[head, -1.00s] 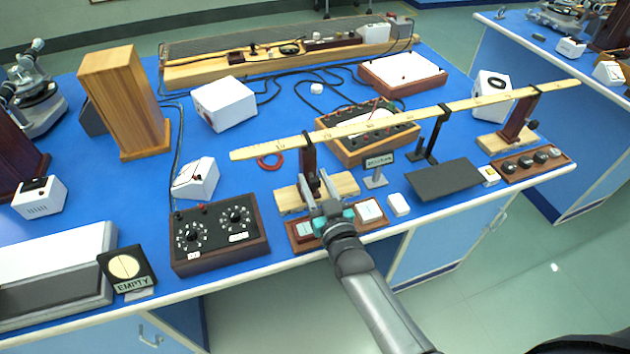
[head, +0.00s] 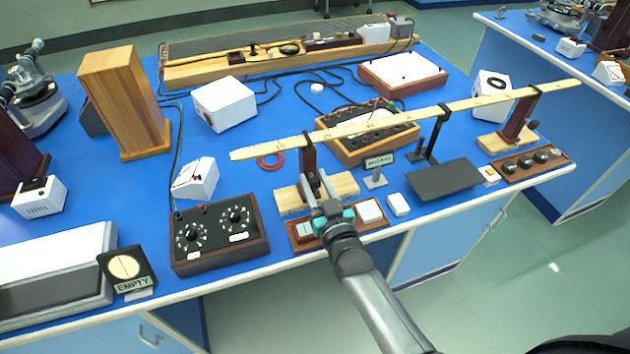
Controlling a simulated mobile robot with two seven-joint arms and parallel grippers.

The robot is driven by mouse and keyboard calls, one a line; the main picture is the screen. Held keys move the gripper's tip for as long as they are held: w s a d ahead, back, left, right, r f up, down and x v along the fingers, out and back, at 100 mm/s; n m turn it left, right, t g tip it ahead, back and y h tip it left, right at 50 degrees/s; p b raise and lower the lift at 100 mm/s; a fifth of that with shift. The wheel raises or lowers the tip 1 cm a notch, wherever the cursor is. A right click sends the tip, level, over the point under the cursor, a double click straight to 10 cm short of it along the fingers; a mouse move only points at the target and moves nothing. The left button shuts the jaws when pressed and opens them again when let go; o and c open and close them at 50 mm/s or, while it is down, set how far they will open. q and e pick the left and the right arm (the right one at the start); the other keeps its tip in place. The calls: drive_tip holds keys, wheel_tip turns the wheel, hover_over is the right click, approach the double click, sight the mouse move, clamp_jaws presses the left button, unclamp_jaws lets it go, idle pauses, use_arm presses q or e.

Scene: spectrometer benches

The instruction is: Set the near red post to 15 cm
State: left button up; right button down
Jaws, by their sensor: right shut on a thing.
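The near red post (head: 307,157) is dark red and upright on a pale wooden foot (head: 346,183), towards the front of the blue bench. A long pale graduated bar (head: 380,124) runs across it to the far red post (head: 519,118) at the right. A black post (head: 435,138) stands between them. My right gripper (head: 319,184) reaches in from the front edge and is shut on the near red post, low down by its foot. The fingers hide part of the post's lower end. The marks on the bar are too small to read. My left gripper is out of view.
A box with two black dials (head: 218,235) is left of my right gripper. A brown board (head: 375,231) with white and red parts lies under the gripper. A small sign (head: 379,162), a white block (head: 398,204) and a dark plate (head: 444,180) are to the right.

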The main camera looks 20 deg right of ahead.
idle(0.5)
drive_tip(key=shift+a+p, duration=0.35)
drive_tip(key=shift+a, duration=0.15)
drive_tip(key=c, duration=0.6)
unclamp_jaws()
drive_tip(key=shift+c, duration=0.2)
drive_tip(key=s+p, duration=0.1)
drive_tip(key=s, duration=1.4)
drive_tip(key=shift+s+d, duration=0.15)
drive_tip(key=shift+d, duration=0.15)
